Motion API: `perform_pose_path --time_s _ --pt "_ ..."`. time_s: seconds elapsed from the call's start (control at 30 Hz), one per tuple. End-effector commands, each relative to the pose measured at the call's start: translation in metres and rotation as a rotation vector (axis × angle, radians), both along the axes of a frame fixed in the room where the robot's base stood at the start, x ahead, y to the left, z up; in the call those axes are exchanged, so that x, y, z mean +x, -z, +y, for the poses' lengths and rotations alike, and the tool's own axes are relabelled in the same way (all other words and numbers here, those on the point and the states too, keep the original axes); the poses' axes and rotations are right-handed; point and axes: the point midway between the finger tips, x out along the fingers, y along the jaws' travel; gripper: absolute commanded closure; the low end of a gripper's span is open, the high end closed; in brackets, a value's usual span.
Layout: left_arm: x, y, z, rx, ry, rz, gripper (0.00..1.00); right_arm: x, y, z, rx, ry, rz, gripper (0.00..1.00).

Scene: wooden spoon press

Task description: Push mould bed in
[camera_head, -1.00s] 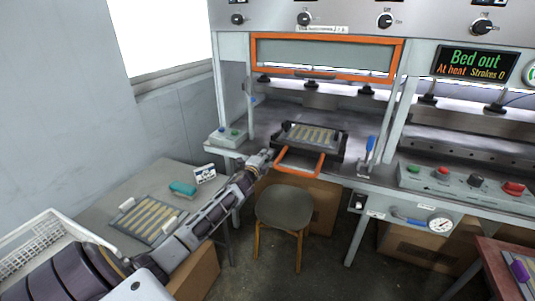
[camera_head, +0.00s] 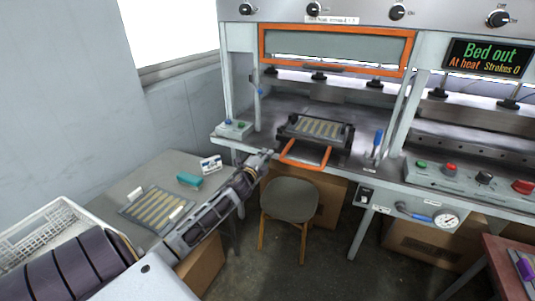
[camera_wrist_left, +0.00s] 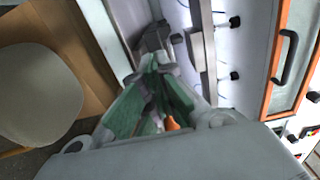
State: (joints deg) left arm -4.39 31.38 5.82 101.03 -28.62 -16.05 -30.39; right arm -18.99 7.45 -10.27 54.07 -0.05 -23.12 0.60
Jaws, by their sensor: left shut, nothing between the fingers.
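The mould bed (camera_head: 299,125) is a dark tray with pale spoon shapes, pulled out at the front of the press under the raised orange-framed guard (camera_head: 335,48). Its orange handle (camera_head: 307,166) sticks out toward me over the bench edge. The display (camera_head: 488,57) reads "Bed out", "At heat" and "Strokes 0". My left gripper (camera_head: 266,157) is just left of the handle, apart from it as far as I can tell. In the left wrist view, its green-padded fingers (camera_wrist_left: 152,62) are shut and empty. A bit of orange shows between the finger links. My right gripper is not in view.
A stool (camera_head: 290,198) stands below the bed. A side table (camera_head: 125,186) holds a spoon mould plate (camera_head: 155,208), a teal block (camera_head: 189,180) and a small card (camera_head: 210,164). A blue-handled lever (camera_head: 377,142) stands right of the bed. The control box (camera_head: 460,181) is further right.

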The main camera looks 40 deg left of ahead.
Motion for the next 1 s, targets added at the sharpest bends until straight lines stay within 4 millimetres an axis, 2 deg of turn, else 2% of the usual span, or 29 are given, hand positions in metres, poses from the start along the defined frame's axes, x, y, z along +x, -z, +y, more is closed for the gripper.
perform_pose_path --time_s 0.57,0.77,1.0 --pt "-0.003 0.001 0.000 0.000 0.000 0.007 1.00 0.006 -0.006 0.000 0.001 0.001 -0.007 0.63" --pt "-0.012 0.007 -0.001 -0.005 0.000 0.040 1.00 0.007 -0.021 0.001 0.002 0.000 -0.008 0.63" --pt "-0.032 0.025 -0.010 -0.031 0.001 0.102 1.00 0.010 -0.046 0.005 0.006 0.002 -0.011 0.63"
